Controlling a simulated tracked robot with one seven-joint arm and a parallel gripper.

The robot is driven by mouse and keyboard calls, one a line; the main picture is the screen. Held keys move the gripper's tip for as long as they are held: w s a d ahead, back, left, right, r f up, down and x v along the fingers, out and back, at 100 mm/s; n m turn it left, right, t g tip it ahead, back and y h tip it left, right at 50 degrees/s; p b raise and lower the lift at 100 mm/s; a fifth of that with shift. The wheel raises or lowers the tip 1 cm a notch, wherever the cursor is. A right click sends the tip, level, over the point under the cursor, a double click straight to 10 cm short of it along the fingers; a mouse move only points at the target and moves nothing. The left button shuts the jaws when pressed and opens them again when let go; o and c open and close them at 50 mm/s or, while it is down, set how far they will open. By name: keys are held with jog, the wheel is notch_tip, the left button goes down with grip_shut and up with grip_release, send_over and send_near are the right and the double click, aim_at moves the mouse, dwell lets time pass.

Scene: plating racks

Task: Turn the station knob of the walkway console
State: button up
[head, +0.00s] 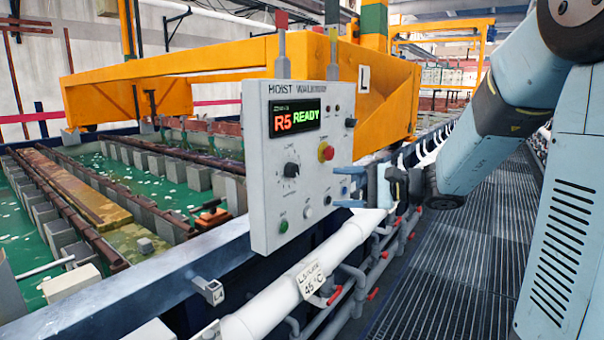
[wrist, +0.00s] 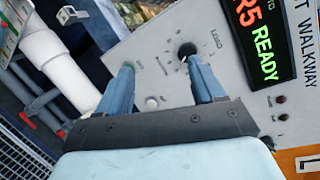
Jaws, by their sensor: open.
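The walkway console (head: 262,205) is a pale grey panel with a lit display (head: 294,118) reading "R5 READY". A black knob (head: 291,169) with a marked dial sits below the display; its label is too small to read surely. In the wrist view the knob (wrist: 187,49) shows just beyond the right-hand fingertip. My gripper (head: 345,187) is open with blue fingers, at the right of the panel in the head view. In the wrist view my gripper (wrist: 160,64) faces the panel, empty, with the knob not between its fingers. Contact with the panel cannot be told.
A red stop button (head: 326,152), a white button (head: 308,213) and a green button (head: 283,226) share the panel. A white pipe (head: 270,305) runs below. Green tanks lie left; a grated walkway (head: 450,265) is clear at right.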

jog(key=w+d+m+t, duration=0.2)
jog(key=w, duration=0.2)
send_near(295, 171)
jog(key=shift+y, duration=0.3)
jog(key=x, duration=0.8)
jog(key=shift+f, duration=0.25)
jog(key=shift+c, duration=0.4)
jog(key=c, duration=0.9)
jog(key=shift+d, duration=0.15)
jog(key=shift+c, duration=0.5)
